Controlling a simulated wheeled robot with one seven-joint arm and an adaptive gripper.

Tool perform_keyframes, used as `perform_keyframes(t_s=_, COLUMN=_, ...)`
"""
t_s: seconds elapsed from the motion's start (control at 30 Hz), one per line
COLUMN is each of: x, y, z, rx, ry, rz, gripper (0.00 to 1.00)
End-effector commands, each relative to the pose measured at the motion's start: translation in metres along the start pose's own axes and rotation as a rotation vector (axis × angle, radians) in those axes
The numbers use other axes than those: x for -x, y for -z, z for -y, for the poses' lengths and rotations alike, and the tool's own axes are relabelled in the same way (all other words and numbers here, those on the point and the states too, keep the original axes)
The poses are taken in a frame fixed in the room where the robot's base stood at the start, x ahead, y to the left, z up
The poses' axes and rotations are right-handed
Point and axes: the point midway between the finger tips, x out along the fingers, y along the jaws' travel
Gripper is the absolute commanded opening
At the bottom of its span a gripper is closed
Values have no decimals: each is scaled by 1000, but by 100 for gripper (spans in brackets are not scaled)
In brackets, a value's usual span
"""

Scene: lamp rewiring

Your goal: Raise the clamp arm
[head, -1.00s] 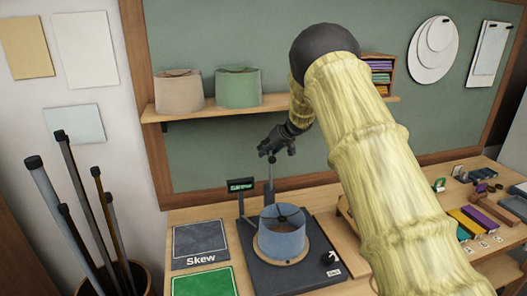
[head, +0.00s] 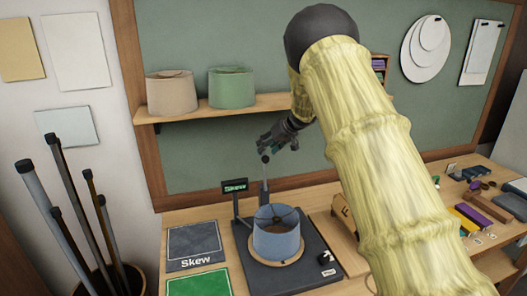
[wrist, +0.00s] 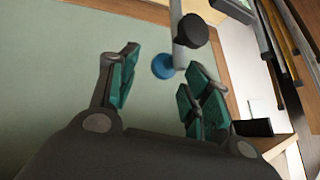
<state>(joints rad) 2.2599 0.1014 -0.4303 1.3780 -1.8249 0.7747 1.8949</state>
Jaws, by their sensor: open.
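The clamp stand has a dark base (head: 322,262) on the bench and a grey post (head: 264,192) at its back. The thin clamp arm (head: 265,170) points almost straight up from the post, with a black knob at its top. In the wrist view the grey arm (wrist: 178,28) shows with its black knob and a blue disc (wrist: 163,67). My gripper (head: 272,146) is open beside the arm's top. In the wrist view its teal-padded fingers (wrist: 160,85) are spread with nothing between them. A blue lampshade (head: 276,243) sits on the base.
Dark (head: 194,240) and green (head: 198,285) mats lie at left. A shelf (head: 210,112) with two lampshades is behind. Rods stand in a bin at far left; small parts lie at right.

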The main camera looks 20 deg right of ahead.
Motion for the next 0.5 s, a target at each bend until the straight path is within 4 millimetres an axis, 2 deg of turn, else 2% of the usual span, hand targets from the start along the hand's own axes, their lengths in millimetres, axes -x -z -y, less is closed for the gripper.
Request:
perform_keyframes(t_s=0.03, x=11, y=1, z=0, rx=0, ry=-2, rz=-2, gripper=48)
perform_keyframes(t_s=0.2, x=40, y=0, z=-1, rx=-1, ry=-1, rz=-1, gripper=48)
perform_keyframes(t_s=0.33, x=57, y=0, z=-2, rx=-1, ry=-1, rz=-1, gripper=48)
perform_keyframes(t_s=0.5, x=69, y=-1, z=-3, rx=-3, ry=0, rz=1, gripper=48)
